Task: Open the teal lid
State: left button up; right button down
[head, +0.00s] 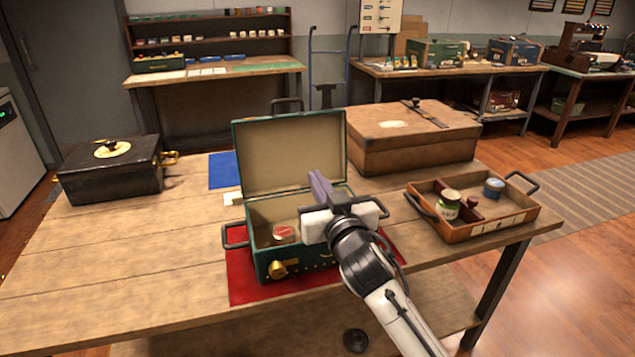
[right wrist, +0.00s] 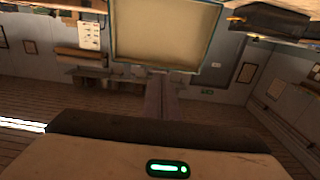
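The teal lid (head: 290,150) stands raised, roughly upright, at the back of its teal box (head: 262,262), with its beige inside facing me. It also shows in the right wrist view (right wrist: 166,32). The box is open, and a small red-topped jar (head: 285,233) lies inside near the front. A brass latch (head: 278,269) is on the front wall. My right gripper (head: 318,185) is over the right part of the box, in front of the lid. Its fingers (right wrist: 160,95) look shut together with nothing between them. It hides the right part of the box. My left gripper is not in view.
The box sits on a red mat (head: 240,285). A brown case (head: 410,140) stands behind right, an open tray (head: 490,228) with jars at right, and a black box (head: 110,172) at left. The table's left front (head: 120,265) is clear.

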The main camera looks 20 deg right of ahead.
jog(key=s, duration=1.1)
jog(key=shift+d, duration=0.2)
dwell(0.4)
jog(key=s+f+n+g+y, duration=0.1)
jog(key=s+f+g, duration=0.3)
jog(key=f, duration=0.8)
jog(key=s+f+g, duration=0.2)
jog(key=s+f, duration=0.4)
jog(key=f, duration=0.6)
jog(key=s+f+g, duration=0.3)
jog(key=s+f, duration=1)
jog(key=s, duration=0.2)
jog(key=shift+s+d+f+n+g+y, duration=0.25)
jog(key=shift+s+d+n+g+y, duration=0.05)
jog(key=shift+s+d+y, duration=0.1)
